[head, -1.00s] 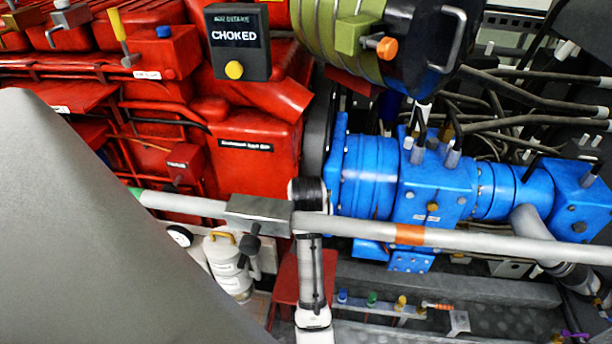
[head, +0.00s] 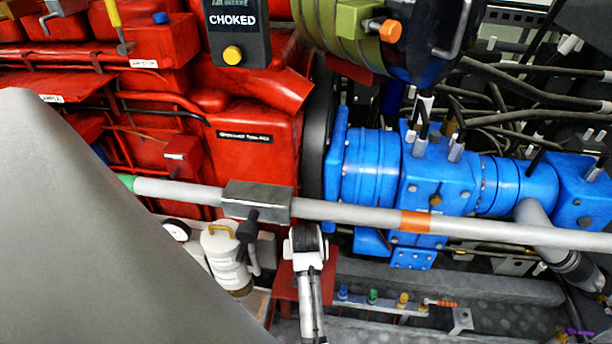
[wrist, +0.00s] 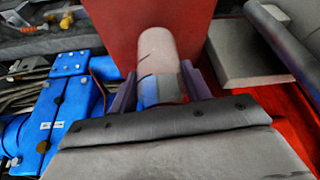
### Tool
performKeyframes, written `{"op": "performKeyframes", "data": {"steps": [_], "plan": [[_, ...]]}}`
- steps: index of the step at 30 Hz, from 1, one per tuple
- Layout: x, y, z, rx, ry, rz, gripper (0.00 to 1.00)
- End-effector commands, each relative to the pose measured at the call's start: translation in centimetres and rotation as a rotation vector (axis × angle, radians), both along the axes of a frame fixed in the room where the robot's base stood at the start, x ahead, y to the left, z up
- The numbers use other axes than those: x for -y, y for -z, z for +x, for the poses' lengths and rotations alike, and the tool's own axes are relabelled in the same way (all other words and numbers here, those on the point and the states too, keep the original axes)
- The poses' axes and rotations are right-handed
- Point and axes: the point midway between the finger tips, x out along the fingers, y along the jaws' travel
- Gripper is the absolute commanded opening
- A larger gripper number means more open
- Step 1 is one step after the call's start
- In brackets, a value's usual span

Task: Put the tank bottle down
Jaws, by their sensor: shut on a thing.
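In the wrist view the tank bottle (wrist: 157,52) is a pale, rounded cylinder with a blue band near my fingers. My gripper (wrist: 160,88) is shut on it, with a purple finger on each side. The bottle points away from the gripper, in front of a flat red surface (wrist: 112,30); I cannot tell whether it touches that surface.
A long grey pipe (head: 340,212) with a grey block (head: 256,201) crosses above my arm. A white container (head: 226,262) with a yellow handle stands left. The red engine (head: 255,140) and blue gearbox (head: 370,170) fill the back. A rail with coloured fittings (head: 373,298) lies right.

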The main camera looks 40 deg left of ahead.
Motion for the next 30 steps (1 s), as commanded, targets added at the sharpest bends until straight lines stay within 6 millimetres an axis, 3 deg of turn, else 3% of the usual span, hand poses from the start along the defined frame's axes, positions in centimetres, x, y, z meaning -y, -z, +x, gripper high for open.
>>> {"op": "performKeyframes", "data": {"steps": [6, 17, 18, 22, 23, 30], "plan": [[0.0, 2.7, 0.0, -0.002, 0.001, -0.001, 0.24], [0.1, 3.1, 0.0, -0.001, 0.001, 0.000, 0.24], [0.0, 3.2, 0.0, -0.001, 0.001, 0.000, 0.49], [0.0, 3.1, 0.0, -0.001, 0.001, 0.000, 0.66], [0.0, 3.1, 0.0, 0.000, 0.001, 0.000, 0.69], [0.0, 3.1, 0.0, 0.000, 0.001, 0.000, 0.69]]}}
